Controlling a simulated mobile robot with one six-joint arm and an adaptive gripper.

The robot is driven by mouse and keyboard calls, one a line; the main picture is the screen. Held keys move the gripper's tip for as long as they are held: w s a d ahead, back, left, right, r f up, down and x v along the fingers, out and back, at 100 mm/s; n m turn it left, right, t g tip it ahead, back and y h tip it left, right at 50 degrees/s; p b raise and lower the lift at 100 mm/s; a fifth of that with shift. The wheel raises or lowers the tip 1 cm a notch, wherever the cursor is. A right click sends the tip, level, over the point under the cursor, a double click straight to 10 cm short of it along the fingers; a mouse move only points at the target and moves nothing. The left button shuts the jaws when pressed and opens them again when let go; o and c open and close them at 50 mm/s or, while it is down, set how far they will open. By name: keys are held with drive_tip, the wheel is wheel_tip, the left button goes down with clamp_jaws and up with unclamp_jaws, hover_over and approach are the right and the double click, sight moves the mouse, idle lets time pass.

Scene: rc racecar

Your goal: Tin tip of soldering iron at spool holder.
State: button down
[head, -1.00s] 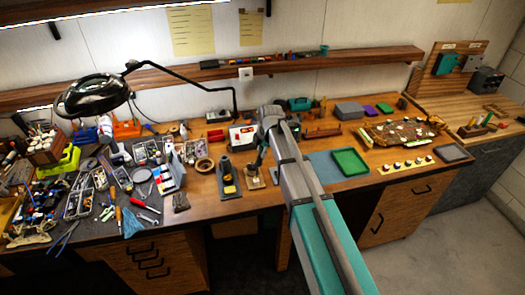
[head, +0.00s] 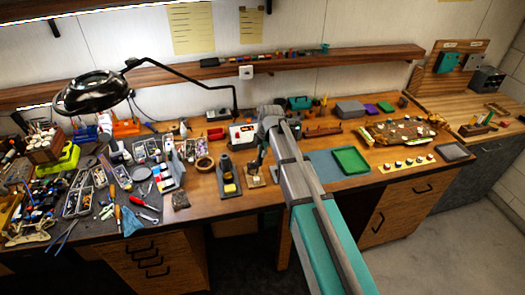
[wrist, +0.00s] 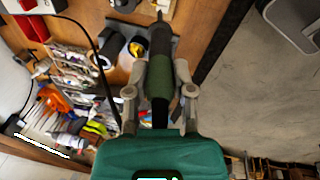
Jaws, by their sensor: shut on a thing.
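My gripper (wrist: 160,90) is shut on the soldering iron (wrist: 160,75), its fingers on either side of the green handle. The iron's dark front part points up the wrist picture; its tip is too small to make out. In the head view my gripper (head: 262,158) is small and partly hidden by my arm, above a light wooden base (head: 254,180), which seems to be the spool holder. A light wooden piece (wrist: 165,6) also shows at the top of the wrist view, near the iron's front end. I cannot tell if the tip touches anything.
A thin black cable (wrist: 98,55) runs left of my gripper. Crowded tools and boxes fill the left of the bench. A green tray (head: 350,161) lies right.

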drive_tip(key=shift+b+x, duration=1)
idle(7.0)
